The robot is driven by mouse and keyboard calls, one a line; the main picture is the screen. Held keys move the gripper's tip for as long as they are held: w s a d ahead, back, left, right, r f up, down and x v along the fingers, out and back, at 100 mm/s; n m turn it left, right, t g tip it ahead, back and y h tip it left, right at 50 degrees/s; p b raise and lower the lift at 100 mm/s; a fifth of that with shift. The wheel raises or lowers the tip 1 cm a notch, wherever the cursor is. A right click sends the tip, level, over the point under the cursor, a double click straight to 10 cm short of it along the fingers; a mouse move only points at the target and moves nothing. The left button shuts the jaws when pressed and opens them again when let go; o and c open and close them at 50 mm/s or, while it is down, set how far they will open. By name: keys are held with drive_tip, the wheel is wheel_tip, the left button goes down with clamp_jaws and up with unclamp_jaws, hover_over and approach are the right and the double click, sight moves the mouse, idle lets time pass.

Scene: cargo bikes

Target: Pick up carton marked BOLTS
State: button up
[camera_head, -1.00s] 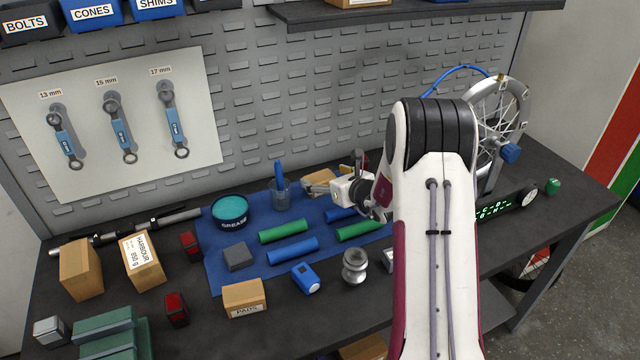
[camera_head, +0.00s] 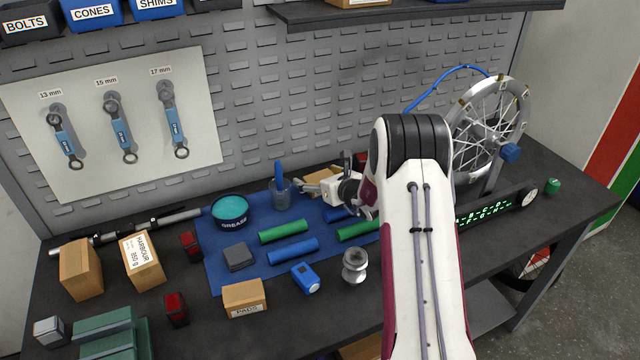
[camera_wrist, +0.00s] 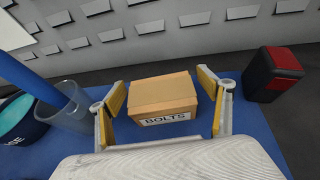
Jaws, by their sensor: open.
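The carton marked BOLTS (camera_wrist: 162,97) is a small brown box with a white label facing my wrist camera. It stands upright on the blue mat (camera_wrist: 255,128). My gripper (camera_wrist: 163,98) is open, with one yellow-padded finger on each side of the carton. Gaps show between both pads and the carton's sides. In the head view my gripper (camera_head: 316,187) reaches low over the back of the mat. The carton (camera_head: 322,175) is partly hidden there behind my gripper.
A clear cup (camera_wrist: 68,108) with a blue tool stands left of the carton, beside the grease tub (camera_head: 230,209). A black and red lamp (camera_wrist: 272,73) stands to the right. The pegboard wall (camera_wrist: 160,25) is behind. Green and blue grips (camera_head: 284,231) lie in front.

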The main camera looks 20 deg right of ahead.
sight(318, 175)
idle(0.4)
drive_tip(key=c, duration=1.3)
drive_tip(key=shift+r, duration=0.15)
drive_tip(key=shift+r, duration=4.9)
